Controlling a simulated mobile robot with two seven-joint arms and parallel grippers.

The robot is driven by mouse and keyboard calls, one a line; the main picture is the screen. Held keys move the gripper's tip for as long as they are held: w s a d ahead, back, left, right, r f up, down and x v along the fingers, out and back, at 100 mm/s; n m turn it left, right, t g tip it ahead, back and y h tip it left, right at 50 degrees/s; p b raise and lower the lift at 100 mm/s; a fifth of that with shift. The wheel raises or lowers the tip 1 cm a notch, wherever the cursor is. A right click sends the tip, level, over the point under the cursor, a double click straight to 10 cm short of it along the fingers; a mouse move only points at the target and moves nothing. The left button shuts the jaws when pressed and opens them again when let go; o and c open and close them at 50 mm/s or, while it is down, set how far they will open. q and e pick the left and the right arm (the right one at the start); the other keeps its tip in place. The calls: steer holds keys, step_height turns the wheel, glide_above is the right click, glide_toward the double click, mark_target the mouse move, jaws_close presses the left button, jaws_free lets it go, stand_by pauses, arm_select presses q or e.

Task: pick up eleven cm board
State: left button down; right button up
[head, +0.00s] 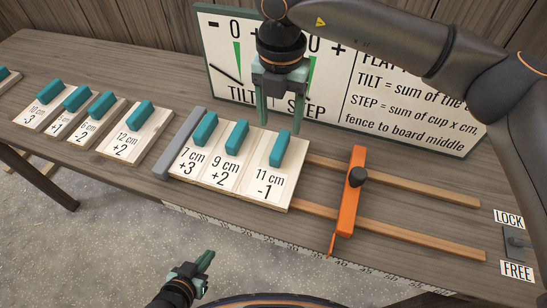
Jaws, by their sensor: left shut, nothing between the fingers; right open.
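The eleven cm board (266,188) is a pale wooden board marked "11 cm -1". It has a teal handle (279,148) on top and lies at the right end of a row, beside the 9 cm board (222,178). My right gripper (280,128) is open and points down over the far end of this board. In the picture its fingertips are to the left and right of the handle's far end. I cannot tell how high it is above the handle. My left gripper (207,259) is shut and empty, low in front of the table.
A grey fence block (180,145) ends the row at left, beyond the 7 cm board (189,162). An orange clamp bar (351,195) crosses two wooden rails (420,188) at right. Other handled boards (134,138) lie further left. A sign (400,95) stands behind.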

glide_above(277, 151)
step_height(277, 151, down, 5)
steer(key=shift+s+d+r+p, duration=0.1)
steer(key=shift+d+p, duration=0.05)
steer(key=shift+p, duration=0.15)
steer(key=shift+f+p, duration=0.65)
steer(key=shift+f, duration=2.15)
steer(key=shift+a, duration=0.2)
steer(key=shift+c, duration=0.3)
jaws_close()
steer(key=shift+r, duration=0.1)
